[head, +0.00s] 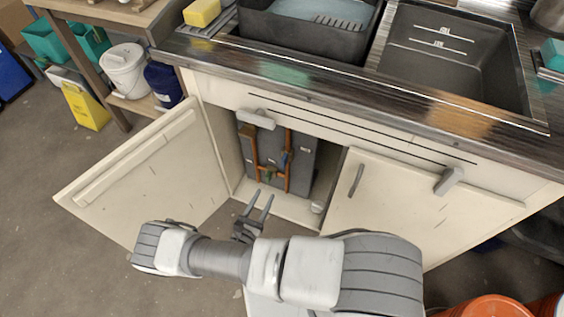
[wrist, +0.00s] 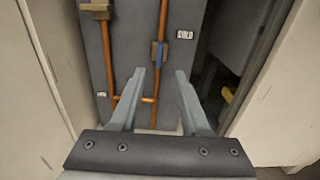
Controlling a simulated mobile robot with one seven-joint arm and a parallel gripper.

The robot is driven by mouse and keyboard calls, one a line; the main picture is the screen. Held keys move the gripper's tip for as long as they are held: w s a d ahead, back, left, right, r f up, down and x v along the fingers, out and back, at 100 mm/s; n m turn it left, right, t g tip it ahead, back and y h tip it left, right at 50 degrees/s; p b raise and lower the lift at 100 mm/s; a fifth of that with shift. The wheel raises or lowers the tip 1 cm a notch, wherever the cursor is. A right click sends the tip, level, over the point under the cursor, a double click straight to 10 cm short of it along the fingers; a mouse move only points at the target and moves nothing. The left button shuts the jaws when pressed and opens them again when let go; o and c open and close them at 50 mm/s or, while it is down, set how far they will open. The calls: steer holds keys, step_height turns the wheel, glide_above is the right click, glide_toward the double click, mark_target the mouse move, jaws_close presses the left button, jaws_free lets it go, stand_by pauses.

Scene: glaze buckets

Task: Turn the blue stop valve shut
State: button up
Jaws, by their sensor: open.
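The blue stop valve (head: 284,158) is on the right copper pipe inside the open cabinet under the sink. In the wrist view the blue handle (wrist: 161,54) looks upright, in line with its pipe, beside a brass-coloured body. It lies just beyond the gap between my fingertips. My gripper (head: 264,196) is open and empty in front of the cabinet opening, pointing in at the pipes. Both fingers of the gripper (wrist: 160,74) show apart, with nothing between them touching.
The left cabinet door (head: 135,175) stands open; the right door (head: 400,208) is shut. A COLD label (wrist: 185,34) is right of the blue valve. The worktop edge (head: 330,95) overhangs the opening.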

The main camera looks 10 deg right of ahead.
mark_target(283, 161)
steer(key=b+x, duration=0.1)
steer(key=x, duration=1.5)
steer(key=shift+b, duration=0.4)
steer(key=shift+s, duration=0.1)
jaws_close()
